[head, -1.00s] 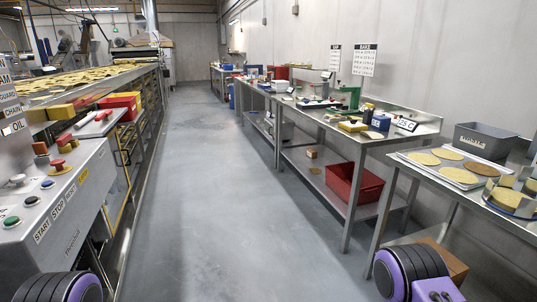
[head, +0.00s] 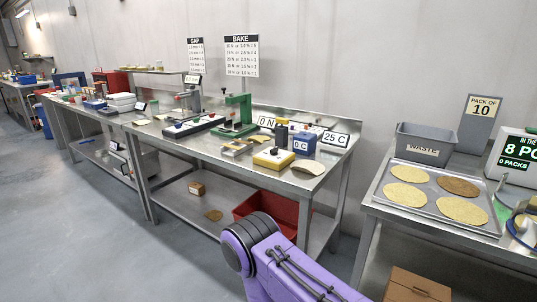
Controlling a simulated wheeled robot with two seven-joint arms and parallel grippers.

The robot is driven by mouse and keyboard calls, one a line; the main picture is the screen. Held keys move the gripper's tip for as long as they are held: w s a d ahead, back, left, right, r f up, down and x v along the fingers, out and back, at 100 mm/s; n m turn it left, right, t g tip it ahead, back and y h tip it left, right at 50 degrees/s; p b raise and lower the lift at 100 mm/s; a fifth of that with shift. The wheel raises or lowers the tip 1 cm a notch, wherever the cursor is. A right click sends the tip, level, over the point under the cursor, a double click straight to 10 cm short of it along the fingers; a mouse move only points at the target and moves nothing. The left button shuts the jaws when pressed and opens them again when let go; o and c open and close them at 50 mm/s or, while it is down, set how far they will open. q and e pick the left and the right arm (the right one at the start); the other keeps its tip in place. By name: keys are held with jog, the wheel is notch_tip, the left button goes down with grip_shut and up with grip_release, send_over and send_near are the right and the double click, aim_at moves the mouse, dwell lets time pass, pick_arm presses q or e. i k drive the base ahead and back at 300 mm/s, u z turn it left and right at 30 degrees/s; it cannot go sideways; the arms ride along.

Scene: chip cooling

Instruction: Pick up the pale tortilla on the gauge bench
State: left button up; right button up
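A pale, slightly curved tortilla (head: 309,167) lies near the front right of the steel gauge bench (head: 213,151), beside a yellow block device (head: 273,159). Another small pale round piece (head: 260,138) lies farther back, by the "0 N" display. I cannot tell whether it is a tortilla. Neither of my grippers shows in the head view; only a purple and black part of my arm crosses the lower middle.
A tray (head: 378,199) on the right bench holds several tortillas, one browner. Behind it stands a grey waste bin (head: 424,144). A green press (head: 238,117) and a blue box (head: 304,145) stand on the gauge bench. A red bin (head: 246,206) sits below. Floor at left is clear.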

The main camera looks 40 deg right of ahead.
aim_at(314, 168)
jog(key=i, duration=1.9)
jog(key=z, duration=3.65)
